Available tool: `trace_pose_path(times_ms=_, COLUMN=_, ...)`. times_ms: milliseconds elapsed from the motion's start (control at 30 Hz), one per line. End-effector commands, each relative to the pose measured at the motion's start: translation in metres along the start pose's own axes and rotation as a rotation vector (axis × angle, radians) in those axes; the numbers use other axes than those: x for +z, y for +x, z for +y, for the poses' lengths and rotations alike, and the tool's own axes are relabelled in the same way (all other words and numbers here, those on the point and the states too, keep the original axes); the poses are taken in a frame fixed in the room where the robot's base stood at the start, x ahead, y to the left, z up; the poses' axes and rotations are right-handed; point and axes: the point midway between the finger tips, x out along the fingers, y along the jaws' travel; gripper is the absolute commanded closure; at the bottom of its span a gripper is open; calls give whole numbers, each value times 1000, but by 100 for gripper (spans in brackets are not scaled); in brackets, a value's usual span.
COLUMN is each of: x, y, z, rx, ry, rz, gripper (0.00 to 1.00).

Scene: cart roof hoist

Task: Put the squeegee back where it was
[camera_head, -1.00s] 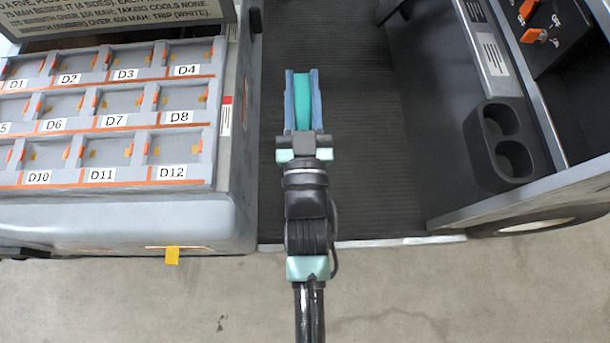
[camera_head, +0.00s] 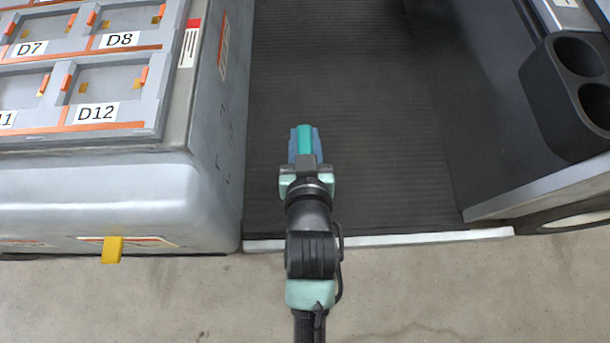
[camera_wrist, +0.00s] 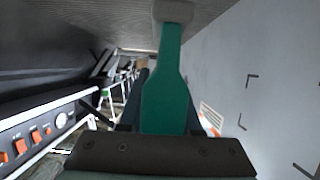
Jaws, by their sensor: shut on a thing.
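The squeegee shows its teal green handle (camera_head: 304,143) between the blue fingers of my gripper (camera_head: 305,140) in the head view. My gripper is shut on it, over the dark ribbed floor of the cart. In the wrist view the green handle (camera_wrist: 165,90) runs away from the gripper and ends in a grey part (camera_wrist: 173,11) at the top. The rest of the squeegee is hidden. I cannot make out the place where it was kept.
A grey unit with numbered bays (camera_head: 100,185) stands on the left, with a yellow tab (camera_head: 112,249) on its front. A black double cup holder (camera_head: 572,95) is at the right. The ribbed floor (camera_head: 345,90) between them is clear. A pale sill (camera_head: 390,239) edges it.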

Motion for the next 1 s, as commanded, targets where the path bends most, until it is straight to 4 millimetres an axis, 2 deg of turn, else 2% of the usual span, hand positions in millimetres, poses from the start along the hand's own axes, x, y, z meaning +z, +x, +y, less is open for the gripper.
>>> trace_pose_path(times_ms=233, x=45, y=18, z=0, rx=1, ry=0, rz=-1, gripper=100)
trace_pose_path(times_ms=467, x=62, y=25, z=0, rx=0, ry=0, rz=0, gripper=100)
trace_pose_path(times_ms=633, x=83, y=34, z=0, rx=0, ry=1, rz=1, gripper=100)
trace_pose_path(times_ms=733, x=89, y=36, z=0, rx=0, ry=1, rz=1, gripper=100)
trace_pose_path(times_ms=1000, x=87, y=36, z=0, rx=0, ry=1, rz=2, gripper=100)
